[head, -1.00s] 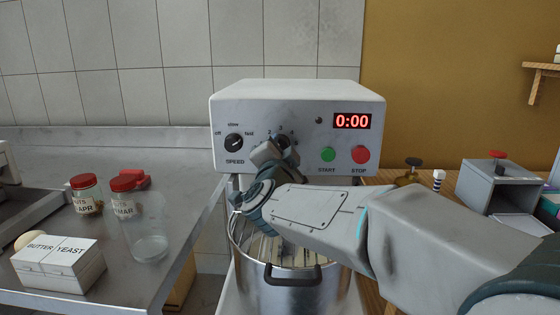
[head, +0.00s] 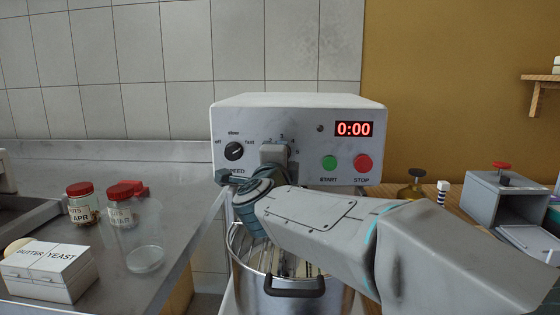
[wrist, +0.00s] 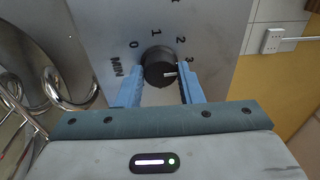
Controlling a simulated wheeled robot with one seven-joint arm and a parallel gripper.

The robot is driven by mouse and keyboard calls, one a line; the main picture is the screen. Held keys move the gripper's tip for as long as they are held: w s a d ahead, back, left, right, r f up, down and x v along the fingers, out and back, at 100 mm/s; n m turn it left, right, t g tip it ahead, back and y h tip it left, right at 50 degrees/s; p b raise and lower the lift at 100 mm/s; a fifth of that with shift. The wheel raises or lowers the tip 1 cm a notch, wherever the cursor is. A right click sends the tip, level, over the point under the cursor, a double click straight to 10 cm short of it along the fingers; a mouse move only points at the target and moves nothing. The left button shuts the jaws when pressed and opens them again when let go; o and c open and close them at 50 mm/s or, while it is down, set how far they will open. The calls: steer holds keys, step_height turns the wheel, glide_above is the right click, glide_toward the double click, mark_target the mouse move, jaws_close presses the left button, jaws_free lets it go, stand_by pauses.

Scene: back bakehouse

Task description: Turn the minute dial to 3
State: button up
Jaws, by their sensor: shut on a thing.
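The minute dial (wrist: 158,66) is a dark round knob on the mixer's pale front panel. In the wrist view its white mark points right, close to the 3 and slightly below that numeral's level. The 0, 1 and 2 stand around its upper side, with MIN at left. My gripper (wrist: 161,74) is shut on the dial, one blue finger on each side. In the head view my gripper (head: 275,154) covers the dial, and only some numerals show above it. The red display (head: 353,129) reads 0:00.
The speed knob (head: 234,151) is left of my gripper; the green START button (head: 329,162) and red STOP button (head: 362,162) are to the right. The steel bowl (head: 300,292) stands below my arm. Jars and a butter and yeast box (head: 50,270) sit on the left counter.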

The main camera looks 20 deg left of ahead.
stand_by(0.4)
steer(key=o, duration=1)
steer(key=shift+c, duration=0.2)
steer(key=s+d+f+p, duration=0.1)
steer(key=s+d, duration=0.1)
steer(key=s, duration=1.1)
steer(key=shift+s, duration=0.3)
steer(key=shift+d+p, duration=0.1)
steer(key=shift+p, duration=0.2)
